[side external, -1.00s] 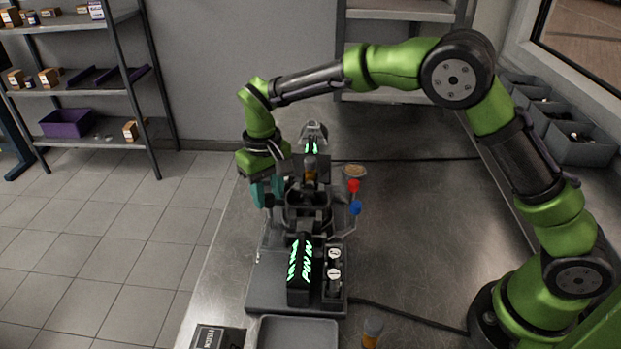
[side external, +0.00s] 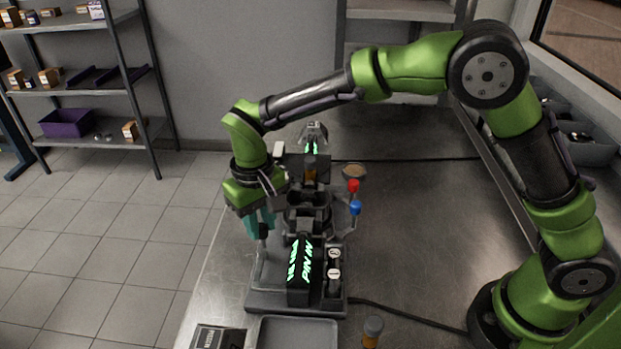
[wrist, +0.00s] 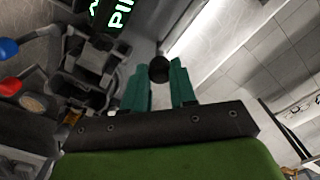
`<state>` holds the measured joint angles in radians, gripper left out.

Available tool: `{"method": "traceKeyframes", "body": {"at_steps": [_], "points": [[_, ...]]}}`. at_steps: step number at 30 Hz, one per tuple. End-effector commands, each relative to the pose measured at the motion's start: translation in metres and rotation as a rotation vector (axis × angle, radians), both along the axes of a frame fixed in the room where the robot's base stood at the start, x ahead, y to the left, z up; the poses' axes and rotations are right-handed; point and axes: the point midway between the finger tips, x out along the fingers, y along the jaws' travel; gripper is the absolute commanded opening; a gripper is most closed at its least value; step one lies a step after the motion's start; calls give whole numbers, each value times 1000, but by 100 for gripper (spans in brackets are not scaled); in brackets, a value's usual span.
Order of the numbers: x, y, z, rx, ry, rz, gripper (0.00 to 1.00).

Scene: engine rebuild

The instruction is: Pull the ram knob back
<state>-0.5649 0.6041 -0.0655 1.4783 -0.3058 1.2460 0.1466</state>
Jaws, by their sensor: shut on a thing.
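The ram knob (side external: 263,231) is a dark round knob on a thin grey lever at the left side of the press fixture (side external: 257,297). My gripper (side external: 260,222) has teal fingers and is shut on the knob, coming from above. In the wrist view the black ball of the knob (wrist: 159,68) sits between the tips of the two teal fingers (wrist: 160,80). The fingers hide part of the knob in the side view.
A black block with glowing green "PIN IN" lettering (side external: 299,272) stands right of the knob. Red (side external: 353,186) and blue (side external: 356,208) knobs are on the fixture's right. A grey tray (side external: 297,333) lies in front. The bench at right is mostly clear.

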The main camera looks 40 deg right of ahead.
Motion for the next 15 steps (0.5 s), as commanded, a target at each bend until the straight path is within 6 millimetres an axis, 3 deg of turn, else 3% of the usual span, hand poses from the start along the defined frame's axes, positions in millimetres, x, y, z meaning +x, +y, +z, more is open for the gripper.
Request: {"method": "traceKeyframes", "body": {"at_steps": [8,9,14,15], "points": [[-5,6,1,7,6,2,0],[-5,6,1,7,7,2,28],[-4,5,1,6,6,2,52],[-4,5,1,6,5,2,52]]}}
